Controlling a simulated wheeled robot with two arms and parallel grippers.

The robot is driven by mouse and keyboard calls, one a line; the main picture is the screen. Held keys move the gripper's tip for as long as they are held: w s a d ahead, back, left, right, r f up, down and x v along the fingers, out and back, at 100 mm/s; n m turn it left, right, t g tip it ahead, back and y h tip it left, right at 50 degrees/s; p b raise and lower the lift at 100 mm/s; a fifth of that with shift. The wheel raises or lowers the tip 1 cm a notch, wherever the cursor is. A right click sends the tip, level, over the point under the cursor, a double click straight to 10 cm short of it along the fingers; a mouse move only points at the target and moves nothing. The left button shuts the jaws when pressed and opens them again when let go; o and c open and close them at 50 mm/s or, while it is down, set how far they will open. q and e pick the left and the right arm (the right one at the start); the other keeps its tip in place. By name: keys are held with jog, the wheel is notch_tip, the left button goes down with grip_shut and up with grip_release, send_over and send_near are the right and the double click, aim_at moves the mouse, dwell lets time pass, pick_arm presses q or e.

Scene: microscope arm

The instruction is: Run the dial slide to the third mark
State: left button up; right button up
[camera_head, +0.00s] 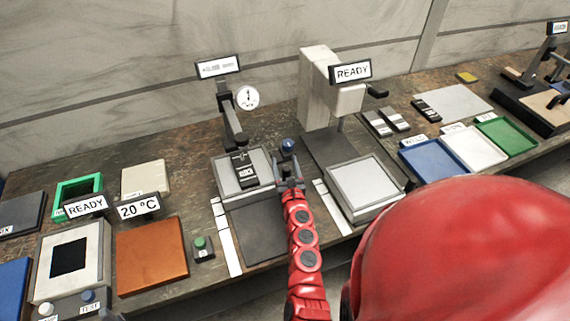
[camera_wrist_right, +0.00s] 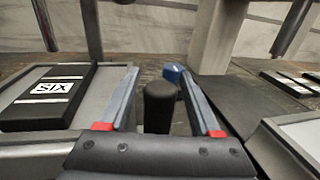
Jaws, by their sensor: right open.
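A round white dial (camera_head: 246,97) with a dark hand hangs on a dark stand (camera_head: 229,120) with a slanted arm. Its grey stage (camera_head: 226,181) carries a black block labelled SIX (camera_head: 246,172), which also shows in the wrist view (camera_wrist_right: 50,88). My right gripper (camera_head: 287,170) is just right of this stage, by a blue knob (camera_head: 288,145). In the right wrist view the open fingers (camera_wrist_right: 157,75) stand either side of an upright black post (camera_wrist_right: 159,105), with no clear contact. The blue knob (camera_wrist_right: 172,73) is beyond, near the right finger. I cannot make out slide marks.
A READY press-like machine (camera_head: 318,85) with a grey tray (camera_head: 366,183) stands close on the right. Blue (camera_head: 432,160), white and green trays lie farther right. An orange plate (camera_head: 150,255) and a small green button (camera_head: 201,243) are left.

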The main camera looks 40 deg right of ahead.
grip_shut()
dwell(1.4)
